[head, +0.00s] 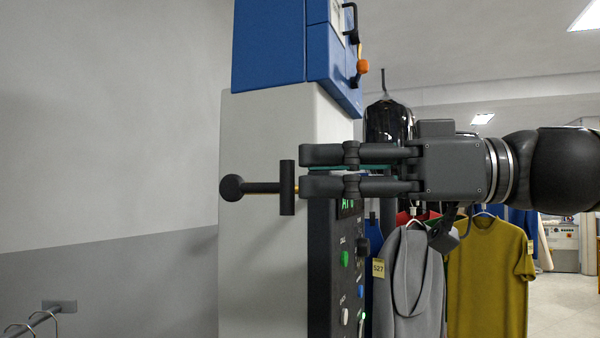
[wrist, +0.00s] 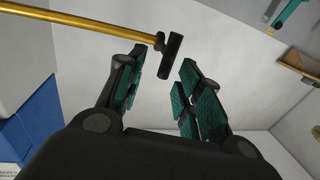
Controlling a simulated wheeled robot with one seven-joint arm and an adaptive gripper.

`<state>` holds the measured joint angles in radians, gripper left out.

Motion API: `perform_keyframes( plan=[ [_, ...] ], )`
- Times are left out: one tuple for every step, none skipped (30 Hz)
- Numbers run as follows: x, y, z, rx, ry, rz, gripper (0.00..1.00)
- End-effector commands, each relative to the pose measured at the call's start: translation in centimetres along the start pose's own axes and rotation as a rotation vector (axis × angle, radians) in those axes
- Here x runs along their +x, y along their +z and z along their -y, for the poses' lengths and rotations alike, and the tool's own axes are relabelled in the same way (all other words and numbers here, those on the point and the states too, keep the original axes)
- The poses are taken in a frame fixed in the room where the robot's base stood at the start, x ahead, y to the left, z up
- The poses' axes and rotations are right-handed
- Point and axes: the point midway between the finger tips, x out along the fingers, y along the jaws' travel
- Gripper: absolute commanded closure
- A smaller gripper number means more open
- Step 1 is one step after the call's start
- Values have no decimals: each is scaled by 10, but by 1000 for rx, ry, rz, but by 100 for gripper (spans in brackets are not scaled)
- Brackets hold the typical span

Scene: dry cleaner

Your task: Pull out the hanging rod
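The hanging rod (wrist: 80,25) is a brass-coloured bar in the wrist view, running from the upper left to a black crossbar handle (wrist: 170,57). In the head view the black handle (head: 287,187) stands upright just left of my fingertips, with a short dark shaft and a round black knob (head: 231,188) to its left. My gripper (head: 304,170) comes in from the right. In the wrist view my gripper (wrist: 161,64) is open, its teal-padded fingers apart and empty. The handle appears at or just beyond the fingertips; contact cannot be told.
A pale column (head: 265,130) with a blue cabinet (head: 270,45) above stands behind the handle. A dark control panel (head: 325,270) is below my fingers. A grey garment (head: 410,285) and a mustard shirt (head: 488,275) hang behind. The space left of the knob looks free.

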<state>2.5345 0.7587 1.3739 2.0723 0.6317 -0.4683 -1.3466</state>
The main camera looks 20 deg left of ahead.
Motion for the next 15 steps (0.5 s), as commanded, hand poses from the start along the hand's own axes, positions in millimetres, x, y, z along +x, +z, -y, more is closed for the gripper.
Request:
perform_keyframes(
  plan=[
    [-10, 0, 0, -1, 1, -1, 65],
    [-15, 0, 0, -1, 2, -2, 65],
    [-22, 0, -1, -1, 3, -2, 65],
    [-26, 0, 0, 0, 2, -1, 65],
    [-31, 0, 0, 0, 1, -2, 65],
    [-38, 0, 0, -1, 2, -2, 65],
    [-42, 0, 0, -1, 2, -2, 65],
    [-47, 0, 0, -1, 1, -1, 65],
    [-53, -1, 0, 0, 1, -2, 65],
    [-57, 0, 0, -1, 1, -2, 65],
    [-60, 0, 0, -1, 2, -1, 65],
    [-65, 0, 0, -1, 1, -1, 65],
    [-68, 0, 0, 0, 0, -1, 65],
    [-70, 0, 0, 1, 0, -1, 65],
    [-74, 0, 0, 1, 0, -1, 65]
  ],
)
